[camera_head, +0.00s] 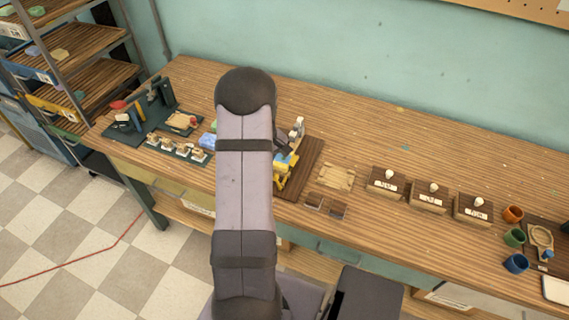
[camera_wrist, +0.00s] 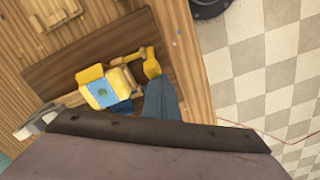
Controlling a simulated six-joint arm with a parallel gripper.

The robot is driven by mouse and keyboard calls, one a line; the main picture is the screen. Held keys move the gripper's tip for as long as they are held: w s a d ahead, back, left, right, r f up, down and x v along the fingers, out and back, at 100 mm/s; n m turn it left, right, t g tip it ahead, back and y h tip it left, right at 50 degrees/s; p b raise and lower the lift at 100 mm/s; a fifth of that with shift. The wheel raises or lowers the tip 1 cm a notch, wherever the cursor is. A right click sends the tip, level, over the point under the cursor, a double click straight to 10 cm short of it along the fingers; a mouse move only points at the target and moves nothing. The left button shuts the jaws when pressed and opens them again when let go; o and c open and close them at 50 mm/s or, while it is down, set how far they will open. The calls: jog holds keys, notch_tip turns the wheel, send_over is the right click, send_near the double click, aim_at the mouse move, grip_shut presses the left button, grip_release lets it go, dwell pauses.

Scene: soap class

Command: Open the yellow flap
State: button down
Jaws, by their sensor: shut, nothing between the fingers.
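A small yellow fixture (camera_head: 283,168) with a blue panel stands on a dark wooden board right of my arm, partly hidden behind it. I cannot tell how far the flap is open. My gripper (camera_wrist: 161,95) seems to be the blue-grey piece just below the fixture, shut and empty. Contact with the fixture cannot be told. In the head view my arm hides the fingertips.
A pale grey upright part (camera_head: 298,128) stands behind the fixture. The dark board (camera_head: 309,160) lies on the bench, with a light wooden tray (camera_head: 336,177) to its right. Several boxes with white knobs stand farther right. Dark green stands and soaps are left of my arm.

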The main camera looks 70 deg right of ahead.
aim_at(279, 177)
jog(key=shift+s+r, duration=0.15)
jog(key=shift+s, duration=0.4)
jog(key=shift+s+r, duration=0.1)
jog(key=shift+s, duration=0.45)
jog(key=shift+s+p, duration=0.15)
jog(key=shift+p, duration=0.15)
jog(key=shift+s, duration=0.8)
jog(key=shift+w+r+p, duration=0.25)
jog(key=shift+r+p, duration=1.15)
jog(key=shift+r, duration=0.35)
jog(key=shift+w+r+p, duration=0.2)
jog(key=shift+r+p, duration=1.2)
jog(key=shift+r, duration=0.3)
